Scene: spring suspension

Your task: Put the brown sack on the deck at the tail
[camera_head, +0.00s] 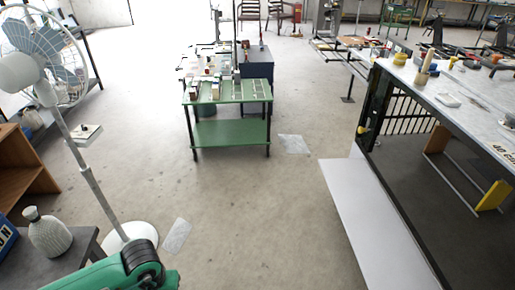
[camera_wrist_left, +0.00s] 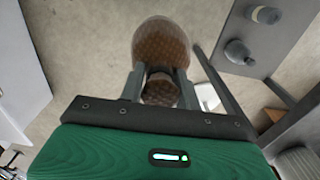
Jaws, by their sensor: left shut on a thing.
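In the left wrist view my left gripper (camera_wrist_left: 160,88) is shut on the brown sack (camera_wrist_left: 162,42). The sack is rounded with a light pattern, and its narrower part sits between the two fingers. Bare floor shows behind it. In the head view only a green and black part of my left arm shows at the bottom left; the gripper and the sack are out of that picture. My right gripper is in neither view. I cannot make out which surface is the deck at the tail.
A white-topped bench (camera_head: 463,100) stands at the right, with a pale panel (camera_head: 365,215) low beside it. A green table (camera_head: 228,133) stands ahead. A fan (camera_head: 90,180) and a dark table with a grey vase (camera_head: 47,236) are at the left.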

